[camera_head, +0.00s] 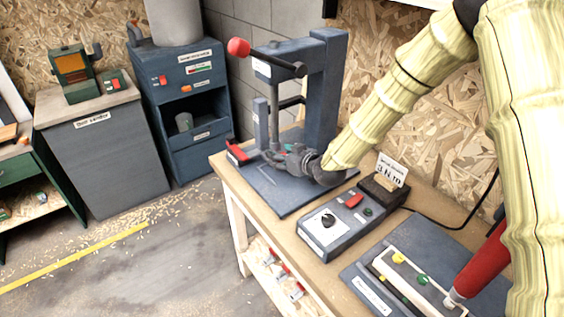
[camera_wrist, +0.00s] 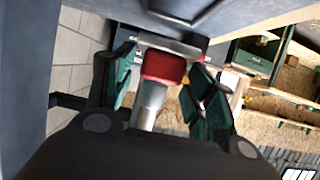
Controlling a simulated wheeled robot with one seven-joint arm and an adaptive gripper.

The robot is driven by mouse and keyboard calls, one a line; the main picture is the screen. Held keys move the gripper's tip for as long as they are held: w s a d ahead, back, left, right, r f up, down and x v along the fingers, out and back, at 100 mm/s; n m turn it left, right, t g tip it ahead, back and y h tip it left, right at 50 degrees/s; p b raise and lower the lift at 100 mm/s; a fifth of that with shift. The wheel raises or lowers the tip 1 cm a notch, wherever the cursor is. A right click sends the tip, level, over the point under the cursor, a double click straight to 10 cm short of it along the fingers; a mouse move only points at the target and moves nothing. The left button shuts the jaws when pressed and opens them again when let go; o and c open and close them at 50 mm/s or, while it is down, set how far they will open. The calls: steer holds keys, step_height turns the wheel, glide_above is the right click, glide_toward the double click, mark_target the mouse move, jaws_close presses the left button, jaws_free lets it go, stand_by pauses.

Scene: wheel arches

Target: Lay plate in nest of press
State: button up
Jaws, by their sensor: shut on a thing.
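The blue press (camera_head: 326,85) stands on the bench with a red-knobbed lever (camera_head: 238,47) and a flat base. Its nest is not clear, as my gripper (camera_head: 285,154) is low in front of the ram and hides it. In the wrist view my green-padded gripper (camera_wrist: 163,72) is shut on a thin pale-grey piece, the plate (camera_wrist: 188,46), which shows as a strip at the fingertips. A red end on a pale rod (camera_wrist: 164,68) shows between the fingers. I cannot tell whether the plate touches the press.
A control box (camera_head: 338,222) with a red switch stands right of the press base. A fixture (camera_head: 400,272) and a red-handled tool (camera_head: 482,265) are at the front right. A grey cabinet (camera_head: 105,150) and a blue machine (camera_head: 187,95) stand across the floor. The floor before the bench is clear.

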steer(key=shift+f+p, duration=0.75)
steer(key=shift+f, duration=0.95)
steer(key=shift+f+b, duration=0.6)
steer(key=shift+f, duration=0.1)
steer(key=o, duration=1.1)
steer(key=shift+r, duration=0.1)
steer(key=shift+r+p, duration=0.55)
steer(key=shift+p, duration=0.05)
steer(key=b+v, duration=0.3)
steer(key=v, duration=0.9)
